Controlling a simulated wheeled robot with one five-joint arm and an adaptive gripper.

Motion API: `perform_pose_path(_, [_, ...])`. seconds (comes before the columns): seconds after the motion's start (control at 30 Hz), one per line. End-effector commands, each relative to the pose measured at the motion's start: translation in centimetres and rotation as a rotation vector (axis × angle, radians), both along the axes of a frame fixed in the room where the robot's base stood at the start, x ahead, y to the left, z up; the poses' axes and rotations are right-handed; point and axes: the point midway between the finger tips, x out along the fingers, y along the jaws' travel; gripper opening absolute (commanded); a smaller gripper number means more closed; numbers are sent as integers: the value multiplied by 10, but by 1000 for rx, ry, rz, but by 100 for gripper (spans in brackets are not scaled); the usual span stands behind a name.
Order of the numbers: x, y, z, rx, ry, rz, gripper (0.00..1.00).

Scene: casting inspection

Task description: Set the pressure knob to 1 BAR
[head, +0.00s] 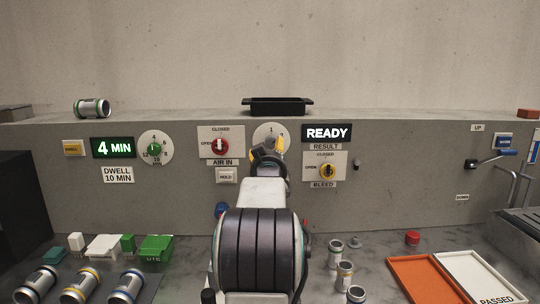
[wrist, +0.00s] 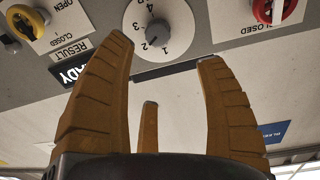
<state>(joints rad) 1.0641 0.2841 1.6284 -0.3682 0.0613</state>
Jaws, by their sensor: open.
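The pressure dial (head: 268,130) is a pale round plate on the grey wall panel, mostly hidden behind my gripper (head: 268,154) in the head view. In the wrist view, which looks upside down, the dial (wrist: 178,42) shows printed numbers, among them 1 and 2.
A red AIR IN knob (head: 220,147) is left of the dial and a yellow BLEED knob (head: 327,171) is right, below the READY display (head: 327,133). A black tray (head: 277,106) sits on the ledge above. Several castings and trays lie on the bench below.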

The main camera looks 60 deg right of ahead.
Motion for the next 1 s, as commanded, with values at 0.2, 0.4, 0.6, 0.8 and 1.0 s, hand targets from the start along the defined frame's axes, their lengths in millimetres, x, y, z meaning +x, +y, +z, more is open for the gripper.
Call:
perform_pose_path(0.2, [-1, 1, 0, -1, 0, 0, 65])
perform_pose_path(0.4, [0, -1, -6, 7, 4, -1, 66])
perform_pose_path(0.6, [14, -30, -27, 17, 7, -3, 66])
perform_pose_path(0.8, [22, -45, 5, 91, -182, 3, 66])
perform_pose_path(1.0, [23, -46, 2, 198, -308, 2, 66])
